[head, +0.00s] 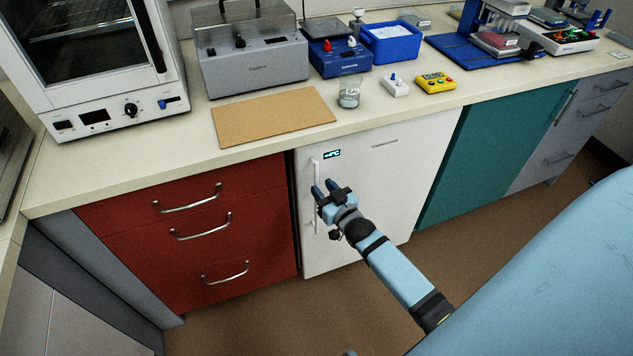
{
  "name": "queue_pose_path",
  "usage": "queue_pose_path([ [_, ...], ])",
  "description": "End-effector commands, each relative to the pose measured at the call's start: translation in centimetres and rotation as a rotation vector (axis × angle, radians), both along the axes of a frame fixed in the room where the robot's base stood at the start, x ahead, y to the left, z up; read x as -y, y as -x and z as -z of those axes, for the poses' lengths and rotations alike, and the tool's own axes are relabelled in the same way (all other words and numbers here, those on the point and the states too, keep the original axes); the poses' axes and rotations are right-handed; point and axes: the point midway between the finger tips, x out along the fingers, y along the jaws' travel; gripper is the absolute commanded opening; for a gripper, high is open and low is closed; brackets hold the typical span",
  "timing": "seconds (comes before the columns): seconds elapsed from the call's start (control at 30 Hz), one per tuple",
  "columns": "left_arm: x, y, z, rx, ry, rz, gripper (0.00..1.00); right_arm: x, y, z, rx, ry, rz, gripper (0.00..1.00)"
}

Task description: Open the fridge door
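A white under-counter fridge (390,170) stands below the bench, its door shut flush with the cabinets. A small dark display (332,154) is at the door's upper left. A vertical white handle (316,170) runs along the door's left edge. The gripper hides part of the handle. I cannot tell whether the fingers are around the handle or only in front of it, or how far apart they are. My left gripper is not in view.
Red drawers (200,235) with metal handles are left of the fridge, and a teal cabinet (490,145) is right of it. A glass beaker (349,95) and a brown board (272,117) lie near the counter's front edge. The brown floor (330,310) before the fridge is clear.

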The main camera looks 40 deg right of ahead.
Motion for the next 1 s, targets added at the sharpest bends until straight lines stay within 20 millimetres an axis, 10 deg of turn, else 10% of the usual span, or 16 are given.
queue_pose_path([
  [0.6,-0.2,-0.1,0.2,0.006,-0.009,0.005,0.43,0.2,-3.7,0.0,-0.002,-0.001,0.0,0.36],
  [0.77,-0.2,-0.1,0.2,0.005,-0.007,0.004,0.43,0.2,-3.7,0.0,-0.001,0.0,0.0,0.02],
  [1.0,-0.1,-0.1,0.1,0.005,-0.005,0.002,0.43,0.2,-3.6,0.0,-0.002,0.0,-0.002,0.0],
])
